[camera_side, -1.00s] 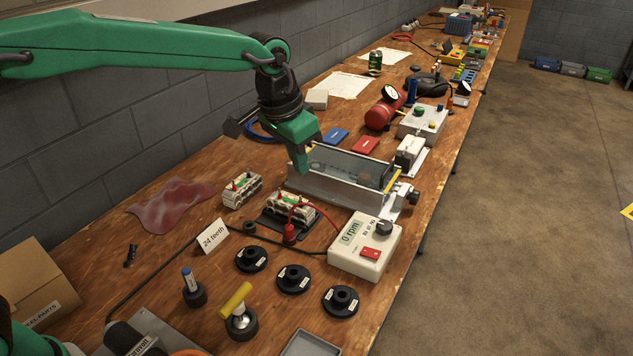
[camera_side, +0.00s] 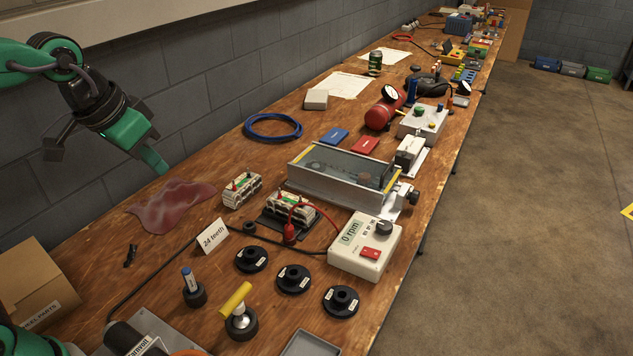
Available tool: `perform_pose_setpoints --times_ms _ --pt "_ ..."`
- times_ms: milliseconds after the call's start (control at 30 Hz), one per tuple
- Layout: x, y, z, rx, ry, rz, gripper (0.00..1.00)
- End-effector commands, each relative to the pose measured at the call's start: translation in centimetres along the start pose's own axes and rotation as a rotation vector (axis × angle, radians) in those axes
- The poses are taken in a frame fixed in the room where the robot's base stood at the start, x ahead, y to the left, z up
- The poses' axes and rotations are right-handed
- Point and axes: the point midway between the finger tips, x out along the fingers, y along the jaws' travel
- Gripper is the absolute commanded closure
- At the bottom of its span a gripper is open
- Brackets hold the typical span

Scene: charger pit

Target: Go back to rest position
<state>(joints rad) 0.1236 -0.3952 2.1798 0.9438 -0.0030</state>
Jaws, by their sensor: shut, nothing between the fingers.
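My gripper (camera_side: 155,161) is at the left of the side view, in the air above the back edge of the bench, with the grey block wall behind it. Its green fingers point down and to the right, above the red cloth (camera_side: 172,206). The fingers look closed together, and nothing shows between them. The gripper touches nothing that I can see.
The wooden bench (camera_side: 217,160) holds a glass-topped metal box (camera_side: 343,170), an rpm meter (camera_side: 365,247), terminal blocks (camera_side: 242,190), black gears (camera_side: 293,279) and a blue cable coil (camera_side: 272,127). A cardboard box (camera_side: 38,285) stands at the lower left.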

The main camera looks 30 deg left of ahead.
Motion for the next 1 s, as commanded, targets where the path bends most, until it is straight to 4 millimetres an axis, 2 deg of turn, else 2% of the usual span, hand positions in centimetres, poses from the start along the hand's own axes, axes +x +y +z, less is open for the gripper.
perform_pose_setpoints --times_ms 33,300,500,667,1000 --pt "-0.3 -0.5 1.1 -0.014 0.012 -0.006 1.00" --pt "-0.7 -2.1 6.6 -0.073 0.054 -0.035 1.00" --pt "-0.4 -2.7 9.2 -0.100 0.074 -0.050 1.00" --pt "-0.3 -2.8 10.0 -0.108 0.078 -0.054 1.00" --pt "-0.2 -2.8 10.0 -0.108 0.078 -0.054 1.00"
